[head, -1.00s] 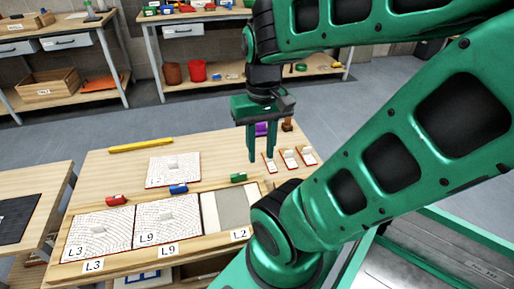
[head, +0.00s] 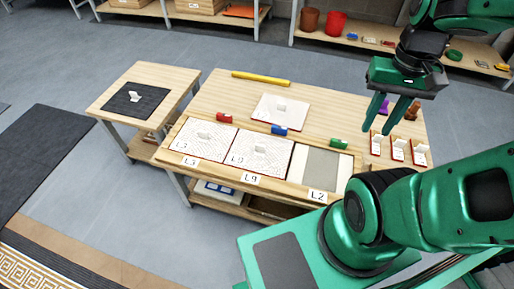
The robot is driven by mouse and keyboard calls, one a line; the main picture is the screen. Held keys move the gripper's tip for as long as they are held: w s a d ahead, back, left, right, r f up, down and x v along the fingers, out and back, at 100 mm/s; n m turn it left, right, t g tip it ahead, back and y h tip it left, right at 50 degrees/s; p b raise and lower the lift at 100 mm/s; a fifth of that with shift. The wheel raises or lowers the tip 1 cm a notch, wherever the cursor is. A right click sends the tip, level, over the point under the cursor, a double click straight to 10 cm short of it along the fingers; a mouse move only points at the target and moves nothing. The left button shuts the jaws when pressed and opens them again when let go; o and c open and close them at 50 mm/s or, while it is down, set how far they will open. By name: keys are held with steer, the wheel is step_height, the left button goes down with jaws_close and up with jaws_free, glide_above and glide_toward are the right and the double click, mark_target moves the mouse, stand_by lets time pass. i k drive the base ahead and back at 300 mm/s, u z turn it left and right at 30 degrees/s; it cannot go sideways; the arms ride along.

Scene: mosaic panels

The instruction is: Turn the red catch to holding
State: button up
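The red catch (head: 224,118) is a small block on the back rail of the panel frame (head: 243,179), behind the panel in the L3 place (head: 194,144). Which way it is turned is too small to tell. A blue catch (head: 280,130) and a green catch (head: 339,144) sit along the same rail to its right. My gripper (head: 377,131) is open and empty, raised at the right side of the table, well to the right of the red catch and apart from it.
A panel fills the L9 place (head: 256,162); the L2 place (head: 320,170) shows a bare grey bed. A loose white panel (head: 266,104) lies behind the rail, with a yellow bar (head: 261,79) beyond. Small red-edged pieces (head: 399,152) stand at the right. A side table (head: 173,87) is at left.

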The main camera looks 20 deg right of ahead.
mark_target(225, 118)
steer(key=z, duration=0.15)
steer(key=k, duration=0.85)
steer(key=u, duration=0.7)
steer(key=i, duration=1)
